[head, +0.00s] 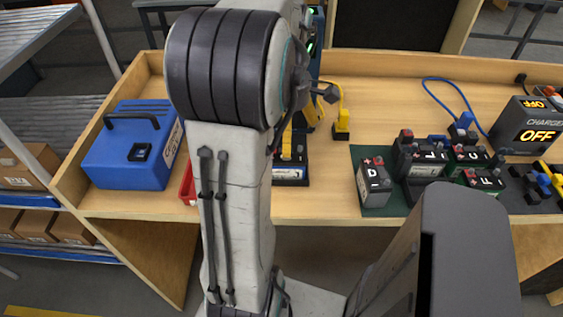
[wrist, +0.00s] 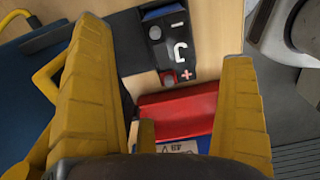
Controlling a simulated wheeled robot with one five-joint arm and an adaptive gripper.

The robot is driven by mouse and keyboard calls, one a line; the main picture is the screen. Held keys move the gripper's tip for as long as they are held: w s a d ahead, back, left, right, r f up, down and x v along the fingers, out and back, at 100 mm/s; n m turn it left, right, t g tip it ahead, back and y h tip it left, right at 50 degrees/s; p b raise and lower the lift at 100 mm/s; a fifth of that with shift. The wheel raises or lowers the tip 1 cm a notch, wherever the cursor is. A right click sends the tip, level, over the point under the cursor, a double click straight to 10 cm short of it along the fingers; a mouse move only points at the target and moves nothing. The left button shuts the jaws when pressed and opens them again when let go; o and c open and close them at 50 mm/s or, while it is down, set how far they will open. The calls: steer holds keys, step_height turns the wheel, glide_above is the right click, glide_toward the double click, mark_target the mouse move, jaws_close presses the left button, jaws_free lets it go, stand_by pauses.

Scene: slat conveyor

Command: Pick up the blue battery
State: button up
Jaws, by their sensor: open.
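In the wrist view, a red part (wrist: 178,108) lies between the two yellow fingers of my gripper (wrist: 166,42). Below it shows a blue face with a white label (wrist: 185,147), partly hidden by my gripper; I cannot tell whether this is the blue battery. The fingers are wide apart and I see nothing clamped between them. A dark battery (wrist: 178,48) with a white letter, a red plus and a blue edge stands beyond the red part. In the head view my arm hides my gripper; a red edge (head: 187,184) shows beside the arm.
In the head view, a blue case (head: 128,158) with a black handle is at the bench's left. Right of my arm stand a dark unit with yellow parts (head: 291,172), several lettered batteries (head: 373,182) on a green mat, and a charger (head: 528,126) reading OFF. Bare bench (head: 320,198) lies between.

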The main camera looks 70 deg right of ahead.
mark_target(286, 162)
steer(key=shift+a+f, duration=0.2)
steer(key=shift+f, duration=2.95)
steer(key=c, duration=1.4)
steer(key=shift+o, duration=0.2)
steer(key=shift+r, duration=0.1)
